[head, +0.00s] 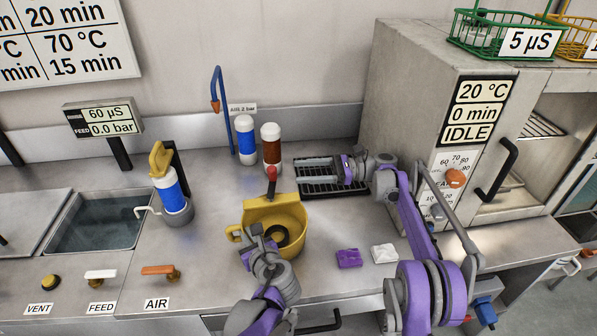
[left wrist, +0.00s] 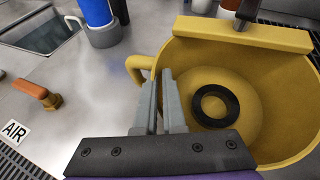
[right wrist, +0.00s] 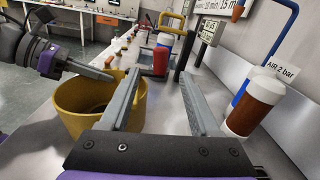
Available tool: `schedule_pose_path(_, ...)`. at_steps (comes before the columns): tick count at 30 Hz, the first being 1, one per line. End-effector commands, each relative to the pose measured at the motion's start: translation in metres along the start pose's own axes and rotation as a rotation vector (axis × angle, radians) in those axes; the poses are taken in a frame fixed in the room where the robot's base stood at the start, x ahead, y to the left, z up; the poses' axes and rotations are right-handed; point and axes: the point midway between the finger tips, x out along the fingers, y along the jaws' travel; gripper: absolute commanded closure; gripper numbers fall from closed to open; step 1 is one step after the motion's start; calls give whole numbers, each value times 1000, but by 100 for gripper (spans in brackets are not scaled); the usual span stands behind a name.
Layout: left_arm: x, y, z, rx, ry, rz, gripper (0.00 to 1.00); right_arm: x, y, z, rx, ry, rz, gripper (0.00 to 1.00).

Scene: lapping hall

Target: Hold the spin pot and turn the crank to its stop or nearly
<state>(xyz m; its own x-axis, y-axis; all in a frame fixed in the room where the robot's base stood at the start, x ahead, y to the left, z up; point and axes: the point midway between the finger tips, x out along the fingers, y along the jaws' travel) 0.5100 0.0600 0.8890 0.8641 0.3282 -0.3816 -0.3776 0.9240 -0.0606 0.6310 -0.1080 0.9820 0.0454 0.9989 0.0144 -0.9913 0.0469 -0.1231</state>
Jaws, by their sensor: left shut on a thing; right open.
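The yellow spin pot (head: 297,218) stands on the steel bench with a black ring inside it. It also shows in the left wrist view (left wrist: 280,130). My left gripper (head: 257,234) is shut on the pot's wall near its side handle; its fingers show in the left wrist view (left wrist: 167,88). The crank's red knob (head: 271,174) stands up at the pot's back edge; it also shows in the right wrist view (right wrist: 160,62). My right gripper (head: 298,171) is open and empty, right of the knob and apart from it, its fingers pointing left towards it.
A black grate (head: 335,190) lies under my right gripper. A blue bottle (head: 246,140) and a brown bottle (head: 271,149) stand behind the pot. A purple cloth (head: 349,259) and a white cloth (head: 384,253) lie to its right. A sink (head: 98,222) is at left, an oven (head: 420,80) at right.

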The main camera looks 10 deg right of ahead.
Motion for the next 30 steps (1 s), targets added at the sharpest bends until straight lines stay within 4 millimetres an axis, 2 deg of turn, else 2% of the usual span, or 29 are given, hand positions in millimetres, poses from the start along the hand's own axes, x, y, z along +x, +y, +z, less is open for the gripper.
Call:
schedule_pose_path(7, 0, 1, 0, 1, 0, 2, 100, 0, 0, 0, 0, 0, 0, 37)
schedule_pose_path(9, 0, 1, 0, 1, 0, 2, 82, 0, 0, 0, 0, 0, 0, 37)
schedule_pose_path(13, 0, 1, 0, 0, 0, 2, 59, 1, 0, 0, 0, 0, 0, 37)
schedule_pose_path(23, -2, 0, 0, 0, 0, 0, 58, 1, 0, 0, 0, 0, 0, 37)
schedule_pose_path(26, -11, -1, 0, 1, 0, -3, 58, 1, 0, 0, 0, 0, 0, 37)
schedule_pose_path(30, -36, -1, 0, 1, 1, -4, 58, 1, 0, 0, 0, 0, 0, 37)
